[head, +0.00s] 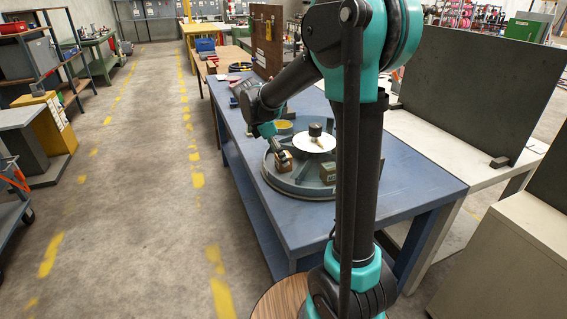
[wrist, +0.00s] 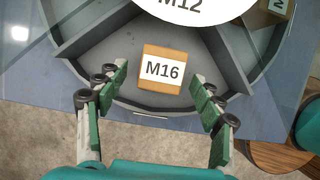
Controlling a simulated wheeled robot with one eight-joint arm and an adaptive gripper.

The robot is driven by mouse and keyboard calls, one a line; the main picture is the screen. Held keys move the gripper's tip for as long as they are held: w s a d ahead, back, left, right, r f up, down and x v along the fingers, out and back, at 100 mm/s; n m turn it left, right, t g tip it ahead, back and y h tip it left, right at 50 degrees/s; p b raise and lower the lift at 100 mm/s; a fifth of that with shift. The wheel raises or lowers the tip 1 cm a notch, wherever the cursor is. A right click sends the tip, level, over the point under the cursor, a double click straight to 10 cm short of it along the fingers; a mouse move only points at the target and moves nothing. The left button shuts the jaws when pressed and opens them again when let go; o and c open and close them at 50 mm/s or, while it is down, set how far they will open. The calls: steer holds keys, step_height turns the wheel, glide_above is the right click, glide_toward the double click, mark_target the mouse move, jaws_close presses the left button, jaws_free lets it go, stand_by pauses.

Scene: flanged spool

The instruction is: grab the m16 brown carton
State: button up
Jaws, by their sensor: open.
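The brown M16 carton (wrist: 162,84) has a white label with black "M16" and sits in a compartment of the grey round spool tray (wrist: 88,66), near its outer rim. My gripper (wrist: 161,103) is open in the wrist view, with one finger on each side of the carton and visible gaps between. In the head view a brown carton (head: 283,162) shows at the near left of the tray, beside my gripper (head: 275,143); its label is not readable there.
The white M12 disc (wrist: 185,8) covers the tray's centre. Another brown carton (wrist: 266,12) lies in the compartment to the right. Low divider walls separate the compartments. The tray stands on a blue table (head: 395,178), close to its edge. A yellow round item (head: 284,127) is at the tray's far side.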

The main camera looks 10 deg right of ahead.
steer(key=shift+x, duration=1.75)
steer(key=shift+d, duration=0.1)
steer(key=c, duration=1.5)
steer(key=shift+r, duration=0.1)
